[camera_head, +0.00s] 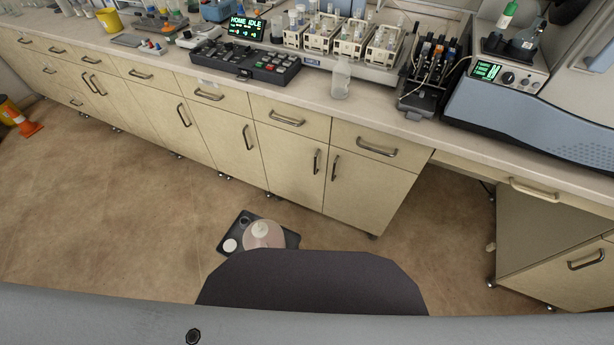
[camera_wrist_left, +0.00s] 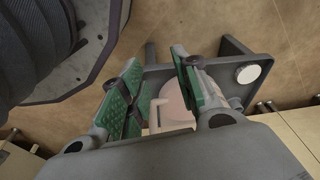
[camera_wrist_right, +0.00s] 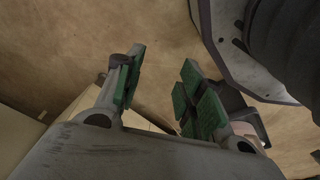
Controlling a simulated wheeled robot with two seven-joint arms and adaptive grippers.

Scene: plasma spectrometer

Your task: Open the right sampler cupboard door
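The cupboard doors under the bench are beige with dark bar handles. The rightmost door of the left run (camera_head: 365,188) has its handle (camera_head: 334,168) near its left edge and is shut. The door to its left (camera_head: 288,160) is also shut, with its handle (camera_head: 316,162) close beside the first. Neither gripper shows in the head view. My left gripper (camera_wrist_left: 158,60) is open and empty, with green pads apart. My right gripper (camera_wrist_right: 162,58) is open and empty above the floor, with beige cupboard surfaces at the lower left. Neither is visibly touching a handle.
Above are drawers (camera_head: 375,145) and a bench top with a plastic bottle (camera_head: 341,78) and sampler racks (camera_head: 351,45). An open knee space lies right of the doors.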

